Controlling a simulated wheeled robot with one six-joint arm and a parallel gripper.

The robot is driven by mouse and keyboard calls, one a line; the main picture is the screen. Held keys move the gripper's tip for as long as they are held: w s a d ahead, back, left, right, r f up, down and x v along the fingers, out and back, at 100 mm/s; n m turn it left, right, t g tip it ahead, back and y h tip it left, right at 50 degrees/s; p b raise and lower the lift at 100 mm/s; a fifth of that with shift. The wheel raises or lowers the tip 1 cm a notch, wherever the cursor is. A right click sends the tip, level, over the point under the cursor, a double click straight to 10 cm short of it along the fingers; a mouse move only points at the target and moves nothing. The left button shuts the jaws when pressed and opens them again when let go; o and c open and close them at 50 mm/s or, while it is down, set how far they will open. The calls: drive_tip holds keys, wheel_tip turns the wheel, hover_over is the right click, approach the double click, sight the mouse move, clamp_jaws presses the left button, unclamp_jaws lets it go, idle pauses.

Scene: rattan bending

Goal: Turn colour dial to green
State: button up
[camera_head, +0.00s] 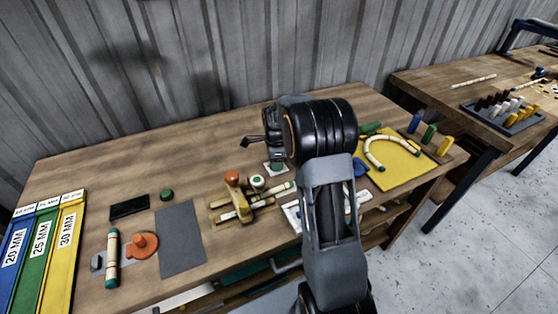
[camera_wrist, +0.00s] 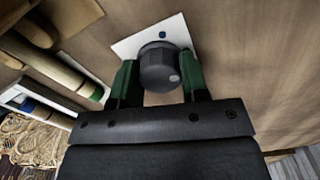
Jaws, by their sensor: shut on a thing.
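The colour dial is a dark grey round knob (camera_wrist: 157,66) on a white plate (camera_wrist: 126,46). A blue mark (camera_wrist: 162,34) shows on the plate beyond the knob, and a pale dot (camera_wrist: 174,78) shows on the knob's near right side. No green mark on the plate is visible in the wrist view. My gripper (camera_wrist: 158,76) has its green fingers on both sides of the knob, shut on it. In the head view my gripper (camera_head: 277,160) is down at the white plate (camera_head: 272,168) and hides most of the dial.
A wooden jig (camera_head: 238,204) with sticks stands left of the dial. A yellow mat (camera_head: 400,165) with a bent rattan piece lies to the right. The table's back is clear.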

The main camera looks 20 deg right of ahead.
drive_tip(key=o, duration=0.9)
drive_tip(key=shift+o, duration=0.2)
wheel_tip(320, 180, up, 14)
drive_tip(key=shift+f, duration=0.1)
idle(0.4)
drive_tip(key=s+a+n+t, duration=0.1)
drive_tip(key=s+a+n, duration=0.2)
drive_tip(key=s+n, duration=0.4)
drive_tip(key=s+a+n+t+p, duration=0.1)
drive_tip(key=s+a+n, duration=0.2)
drive_tip(key=s+n, duration=0.4)
drive_tip(key=s+a+n+t, duration=0.1)
drive_tip(key=s+a+n, duration=0.3)
drive_tip(key=s+n, duration=0.3)
drive_tip(key=shift+s+f+t, duration=0.15)
drive_tip(key=shift+s+t, duration=0.15)
drive_tip(key=shift+s, duration=0.5)
